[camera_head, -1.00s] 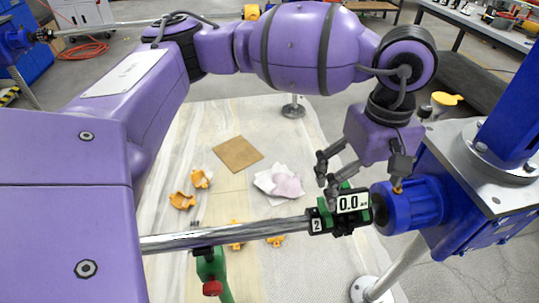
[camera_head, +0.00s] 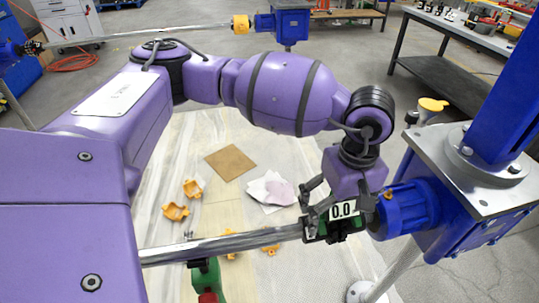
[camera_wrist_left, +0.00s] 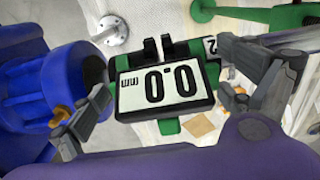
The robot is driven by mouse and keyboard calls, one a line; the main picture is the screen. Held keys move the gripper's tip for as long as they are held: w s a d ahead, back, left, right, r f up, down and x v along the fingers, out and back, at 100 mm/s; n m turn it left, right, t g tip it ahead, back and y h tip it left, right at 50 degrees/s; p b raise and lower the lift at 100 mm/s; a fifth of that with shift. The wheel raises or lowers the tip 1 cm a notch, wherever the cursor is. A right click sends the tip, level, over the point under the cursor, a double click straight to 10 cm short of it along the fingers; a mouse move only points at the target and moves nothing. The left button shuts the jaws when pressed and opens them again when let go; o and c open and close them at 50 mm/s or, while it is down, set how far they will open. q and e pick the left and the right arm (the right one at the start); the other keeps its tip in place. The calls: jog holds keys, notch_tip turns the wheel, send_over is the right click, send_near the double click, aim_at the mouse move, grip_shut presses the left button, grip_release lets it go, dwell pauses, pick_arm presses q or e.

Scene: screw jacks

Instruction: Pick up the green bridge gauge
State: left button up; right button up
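The green bridge gauge (camera_head: 343,211), with a white display reading 0.0, sits on the steel shaft (camera_head: 225,244) beside the blue motor-like housing (camera_head: 405,208). My left gripper (camera_head: 343,221) is over the gauge from above, with a finger to each side. In the left wrist view the gauge (camera_wrist_left: 164,84) lies between the two spread fingers of the gripper (camera_wrist_left: 168,112). A gap shows between the gauge and the right-hand finger; the left-hand finger is close to the gauge's edge. The gauge's underside is hidden. My right gripper is not in view.
A green clamp-like part (camera_head: 205,277) with a red end is under the shaft. Orange pieces (camera_head: 175,212), a brown board (camera_head: 230,163) and crumpled cloths (camera_head: 270,190) lie on the floor sheet. The blue column with its metal plate (camera_head: 475,170) stands close at the right.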

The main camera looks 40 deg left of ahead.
pick_arm(q)
jog(key=c, duration=1.3)
jog(key=shift+c, duration=0.2)
jog(key=shift+r, duration=0.15)
